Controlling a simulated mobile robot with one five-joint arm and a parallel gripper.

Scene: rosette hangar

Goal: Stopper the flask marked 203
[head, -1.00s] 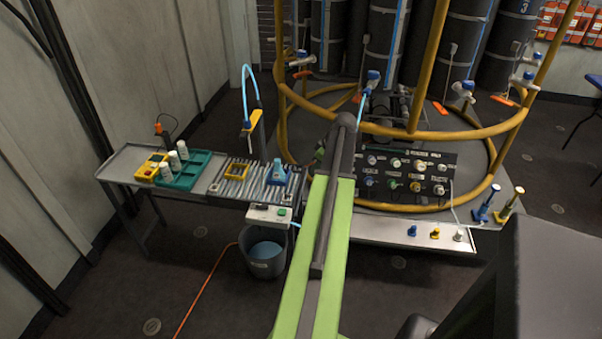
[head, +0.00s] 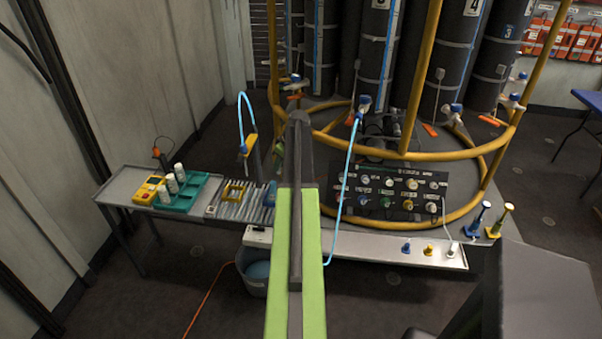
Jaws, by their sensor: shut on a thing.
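My green arm reaches up the middle of the head view and bends at a dark joint. My gripper is hidden behind this arm, so its jaws and anything in them cannot be seen. A blue flask-like piece (head: 269,194) stands at the right end of a ridged grey plate on the side table, partly covered by my arm. White capped bottles (head: 180,173) stand in a teal rack (head: 208,187) on the table. No number 203 is readable on any of them. Small blue (head: 406,248), yellow (head: 428,249) and white (head: 453,249) stopper-like pieces stand on the pale front ledge (head: 380,248).
The table (head: 122,186) also holds a yellow tray (head: 150,190) and a yellow frame (head: 234,190). A light blue hose (head: 241,110) arches above it. A bucket (head: 254,285) stands below. Yellow rails (head: 470,150) ring the dark columns. An orange cable (head: 208,308) crosses the floor.

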